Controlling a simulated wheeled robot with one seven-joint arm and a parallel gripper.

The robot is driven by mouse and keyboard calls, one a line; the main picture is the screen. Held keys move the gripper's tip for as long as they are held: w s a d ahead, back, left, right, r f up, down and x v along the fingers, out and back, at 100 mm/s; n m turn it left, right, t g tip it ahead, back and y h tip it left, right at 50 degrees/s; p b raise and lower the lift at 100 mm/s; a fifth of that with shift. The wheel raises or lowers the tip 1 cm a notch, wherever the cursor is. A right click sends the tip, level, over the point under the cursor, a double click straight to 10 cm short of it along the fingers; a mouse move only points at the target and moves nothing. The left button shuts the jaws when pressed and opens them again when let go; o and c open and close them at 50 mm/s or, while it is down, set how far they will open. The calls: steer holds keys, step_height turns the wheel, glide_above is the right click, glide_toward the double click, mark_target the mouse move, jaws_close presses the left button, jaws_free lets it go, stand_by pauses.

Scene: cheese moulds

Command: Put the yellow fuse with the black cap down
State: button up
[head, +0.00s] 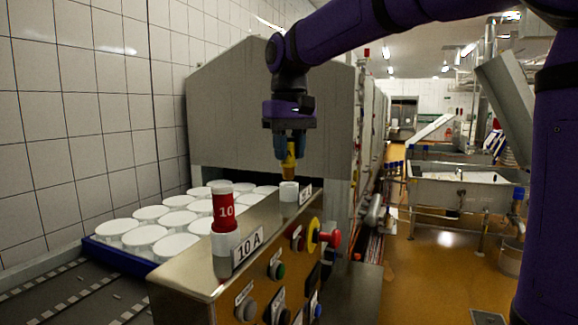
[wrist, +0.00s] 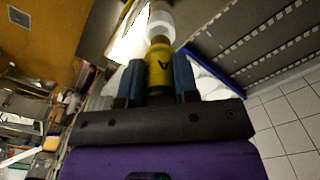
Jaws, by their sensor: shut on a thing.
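My gripper (head: 290,150) is shut on the yellow fuse (head: 290,161) and holds it upright above the right end of the metal control box. The fuse's brownish lower end points down at a white holder (head: 289,191); I cannot tell whether they touch. In the wrist view the yellow fuse (wrist: 160,68), with a dark mark on it, sits between the two blue fingers (wrist: 160,82). The white holder (wrist: 160,22) shows just beyond its tip. A dark part shows at the fuse's gripper end, but the black cap is not clearly seen.
A red fuse marked 10 (head: 224,208) stands in another white holder (head: 225,243) beside a 10 A label (head: 248,246). Buttons and a red knob (head: 331,236) stick out of the box front. White round moulds (head: 176,246) fill a blue tray behind.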

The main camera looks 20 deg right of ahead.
mark_target(289, 163)
steer(key=shift+f, duration=1.75)
steer(key=shift+c, duration=0.4)
steer(key=o, duration=1)
steer(key=shift+r, duration=0.1)
step_height(289, 163, up, 12)
steer(key=shift+f, duration=0.1)
steer(key=s+d+f+t, duration=0.2)
steer(key=s+d+f, duration=0.1)
steer(key=s+f, duration=0.6)
steer(key=s+d+f+m+t, duration=0.1)
steer(key=s+d+f+t, duration=0.2)
steer(key=s+f, duration=0.7)
steer(key=shift+s+d+f, duration=0.3)
steer(key=shift+s+d, duration=0.15)
steer(key=shift+s, duration=2)
